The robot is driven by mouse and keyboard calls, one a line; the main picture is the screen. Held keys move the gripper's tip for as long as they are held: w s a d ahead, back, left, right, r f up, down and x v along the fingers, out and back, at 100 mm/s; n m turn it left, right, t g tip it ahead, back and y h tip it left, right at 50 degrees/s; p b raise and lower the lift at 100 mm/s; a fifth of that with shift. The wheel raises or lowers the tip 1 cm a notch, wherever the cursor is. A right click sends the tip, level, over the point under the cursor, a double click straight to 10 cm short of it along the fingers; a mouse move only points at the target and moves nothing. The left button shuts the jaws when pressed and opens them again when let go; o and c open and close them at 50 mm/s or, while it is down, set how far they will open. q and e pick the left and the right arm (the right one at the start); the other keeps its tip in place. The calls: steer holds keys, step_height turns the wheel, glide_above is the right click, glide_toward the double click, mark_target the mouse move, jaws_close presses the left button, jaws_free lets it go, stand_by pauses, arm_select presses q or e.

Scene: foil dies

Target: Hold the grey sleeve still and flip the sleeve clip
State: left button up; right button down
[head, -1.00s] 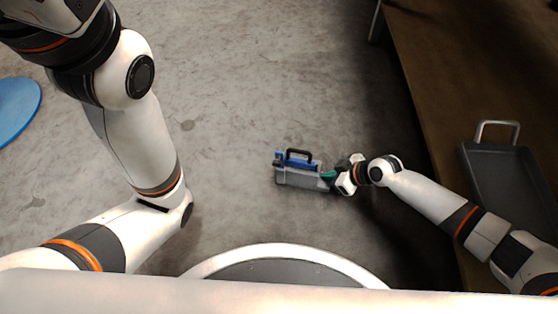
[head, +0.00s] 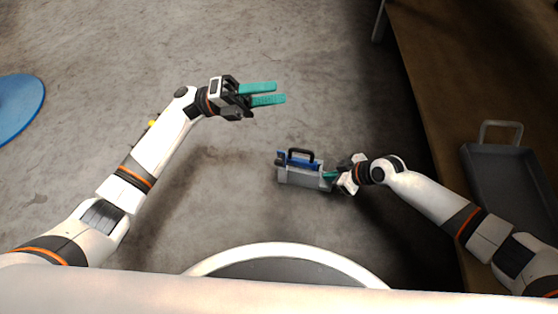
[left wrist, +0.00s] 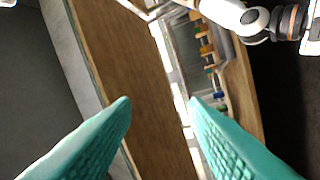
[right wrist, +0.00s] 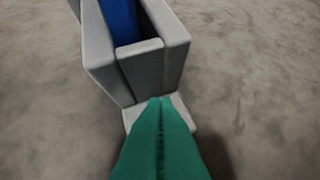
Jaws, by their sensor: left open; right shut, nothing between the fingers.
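The grey sleeve (head: 302,177) lies on the floor near the middle of the head view, with a blue part (head: 299,160) in it and a black handle (head: 301,152) above. In the right wrist view the sleeve's near end (right wrist: 140,65) has a low grey ledge (right wrist: 184,112); I cannot tell if this is the clip. My right gripper (head: 328,175) is shut and empty, its green fingertips (right wrist: 161,101) right at that ledge; contact is unclear. My left gripper (head: 281,93) is open and empty, up and left of the sleeve and apart from it.
A brown wooden table (head: 440,70) runs along the right, with a dark handled tray (head: 510,180) on it. A blue disc (head: 18,105) is at the far left. The floor around the sleeve is clear. The left wrist view shows the wooden surface (left wrist: 135,70).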

mark_target(279, 165)
arm_select(q)
steer(key=s+a+f+n+g+y, duration=0.15)
steer(key=a+f, duration=0.25)
steer(key=f, duration=0.4)
steer(key=s+a+f+t+y, duration=0.1)
steer(key=s+a+f+y, duration=0.1)
steer(key=a+f, duration=0.5)
steer(key=shift+g, duration=0.25)
steer(key=d, duration=0.4)
steer(key=s+d+f, duration=0.1)
steer(key=d, duration=0.4)
steer(key=d+f, duration=0.1)
steer(key=d, duration=0.3)
steer(key=shift+s+d, duration=0.4)
jaws_close()
